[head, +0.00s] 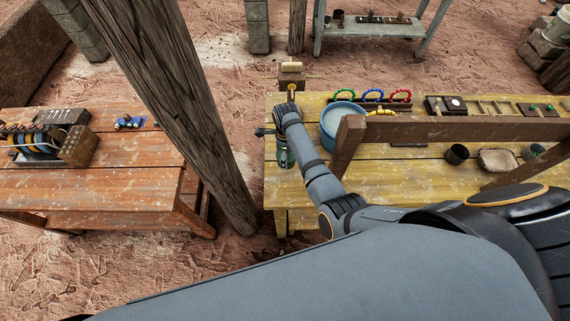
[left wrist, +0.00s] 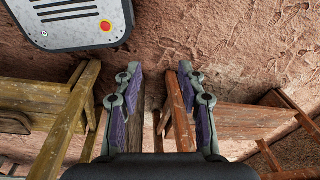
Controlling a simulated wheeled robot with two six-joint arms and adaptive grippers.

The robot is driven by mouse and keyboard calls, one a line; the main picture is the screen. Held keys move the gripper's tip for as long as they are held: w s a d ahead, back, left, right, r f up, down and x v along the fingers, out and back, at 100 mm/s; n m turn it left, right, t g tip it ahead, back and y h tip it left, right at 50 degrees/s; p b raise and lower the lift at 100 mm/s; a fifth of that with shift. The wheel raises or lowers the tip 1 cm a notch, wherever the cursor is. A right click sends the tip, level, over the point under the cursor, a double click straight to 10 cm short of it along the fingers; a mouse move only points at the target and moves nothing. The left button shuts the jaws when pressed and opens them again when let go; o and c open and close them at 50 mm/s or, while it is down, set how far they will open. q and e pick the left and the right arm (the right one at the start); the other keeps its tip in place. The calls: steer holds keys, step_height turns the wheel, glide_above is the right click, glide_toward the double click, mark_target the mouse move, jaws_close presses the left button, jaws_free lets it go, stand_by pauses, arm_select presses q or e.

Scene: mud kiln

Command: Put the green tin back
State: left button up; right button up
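My right arm reaches over the left end of the yellow table in the head view. Its gripper (head: 284,148) points down at that end, mostly hidden by the wrist. A small dark green shape shows at the gripper; I cannot tell whether it is the green tin or a finger. I cannot tell whether this gripper is open or shut. My left gripper (left wrist: 160,78) is open and empty in the left wrist view, with its fingers wide apart. It is outside the head view. No green tin is clearly identifiable.
The yellow table (head: 400,178) holds a blue-rimmed bucket (head: 334,134), coloured rings (head: 372,95), a dark cup (head: 457,154) and a shallow dish (head: 497,160). A wooden beam (head: 450,130) crosses in front. A post (head: 190,110) stands beside the orange table (head: 90,185).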

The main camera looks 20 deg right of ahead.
step_height(320, 180, down, 4)
steer(key=shift+f+b, duration=0.1)
steer(key=shift+b, duration=0.55)
steer(key=shift+w+f+b, duration=0.2)
steer(key=shift+f+b, duration=1)
step_height(320, 180, down, 2)
steer(key=shift+s+b, duration=0.1)
steer(key=shift+b, duration=1.1)
arm_select(q)
step_height(320, 180, down, 6)
steer(key=shift+w, duration=0.45)
arm_select(e)
steer(key=o, duration=1)
steer(key=shift+o, duration=0.8)
arm_select(q)
steer(key=shift+w, duration=0.2)
